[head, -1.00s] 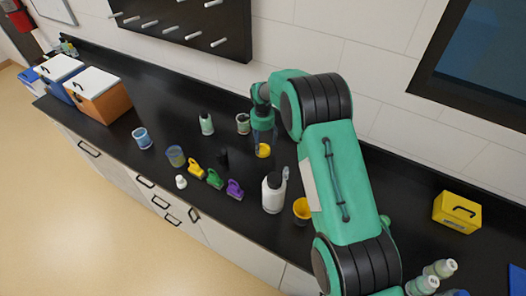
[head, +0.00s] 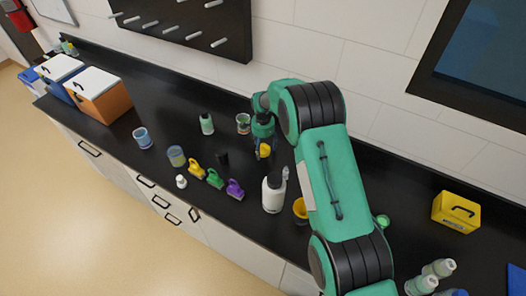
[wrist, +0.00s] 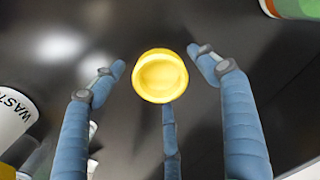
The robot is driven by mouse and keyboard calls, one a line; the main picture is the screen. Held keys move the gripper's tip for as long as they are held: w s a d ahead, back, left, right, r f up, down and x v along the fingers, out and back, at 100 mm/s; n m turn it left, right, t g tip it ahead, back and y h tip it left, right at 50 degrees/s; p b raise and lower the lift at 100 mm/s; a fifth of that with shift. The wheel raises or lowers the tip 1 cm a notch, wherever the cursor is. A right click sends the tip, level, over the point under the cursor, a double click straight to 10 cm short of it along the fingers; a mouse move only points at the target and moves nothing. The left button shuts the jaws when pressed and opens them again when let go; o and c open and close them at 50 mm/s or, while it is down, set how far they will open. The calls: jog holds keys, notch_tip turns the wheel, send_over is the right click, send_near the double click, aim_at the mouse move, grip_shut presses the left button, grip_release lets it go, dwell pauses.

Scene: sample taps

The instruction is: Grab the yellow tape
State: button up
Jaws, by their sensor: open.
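The yellow tape (head: 265,150) is a small round yellow piece on the black counter, partly covered by my fingers in the head view. In the wrist view the yellow tape (wrist: 160,76) shows as a round disc with a raised rim, near the top middle. My gripper (wrist: 157,59) is open, with blue fingers to the left and right of the tape and another finger below it in the picture. Gaps show between the side fingers and the tape. In the head view my gripper (head: 262,147) is low over the tape.
A white bottle (head: 273,194) and an orange cup (head: 300,208) stand in front of the tape. A jar (head: 243,123) and a green-white bottle (head: 207,124) stand to the left. Yellow (head: 195,167), green (head: 214,178) and purple (head: 235,189) clip-like items lie nearer the front edge.

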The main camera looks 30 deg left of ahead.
aim_at(263, 151)
jog(key=c, duration=1.2)
jog(key=shift+c, duration=0.2)
jog(key=shift+r, duration=0.1)
notch_tip(263, 151, up, 10)
jog(key=shift+b, duration=0.4)
